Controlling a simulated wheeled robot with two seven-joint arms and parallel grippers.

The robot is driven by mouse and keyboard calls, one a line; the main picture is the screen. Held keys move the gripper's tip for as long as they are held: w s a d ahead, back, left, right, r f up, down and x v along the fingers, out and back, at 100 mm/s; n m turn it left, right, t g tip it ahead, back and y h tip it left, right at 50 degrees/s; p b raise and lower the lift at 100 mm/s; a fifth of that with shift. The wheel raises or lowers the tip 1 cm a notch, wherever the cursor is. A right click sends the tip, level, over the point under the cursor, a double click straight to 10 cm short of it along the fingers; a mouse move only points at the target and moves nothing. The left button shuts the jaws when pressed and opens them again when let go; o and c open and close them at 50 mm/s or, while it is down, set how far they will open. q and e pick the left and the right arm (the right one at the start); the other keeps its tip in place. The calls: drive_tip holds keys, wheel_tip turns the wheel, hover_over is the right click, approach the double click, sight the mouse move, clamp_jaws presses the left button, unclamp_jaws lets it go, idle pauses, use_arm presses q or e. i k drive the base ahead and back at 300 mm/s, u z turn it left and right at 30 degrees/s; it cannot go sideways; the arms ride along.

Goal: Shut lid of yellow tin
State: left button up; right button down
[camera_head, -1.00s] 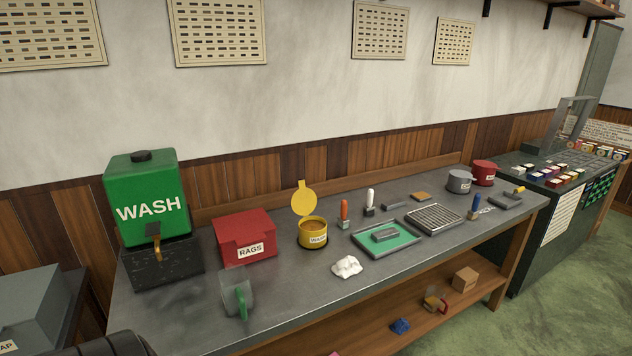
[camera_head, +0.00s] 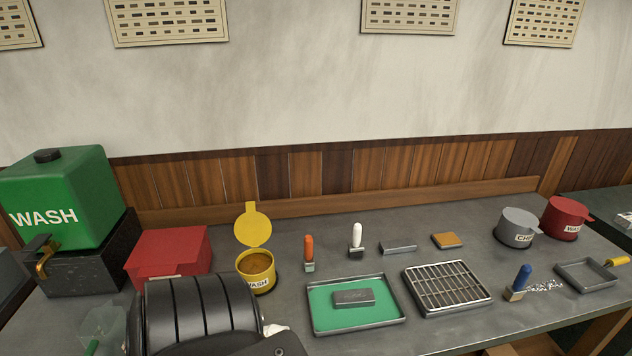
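The yellow tin (camera_head: 257,273) stands upright on the grey bench, left of the middle, with brown contents showing inside. Its yellow lid (camera_head: 252,226) is open and stands up from the back of the rim. A black ribbed part of my own arm is in front of the tin at the lower left and comes close to its front left side in the picture. Neither gripper's fingers show.
A red rags box (camera_head: 170,252) stands left of the tin, beside the green wash container (camera_head: 62,200). Right of the tin are an orange-handled brush (camera_head: 309,250), a green tray (camera_head: 322,313) and a metal grid (camera_head: 447,287). Grey (camera_head: 516,228) and red (camera_head: 566,217) pots stand farther right.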

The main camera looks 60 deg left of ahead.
sight(253, 228)
drive_tip(key=i, duration=0.6)
drive_tip(key=u, duration=3.55)
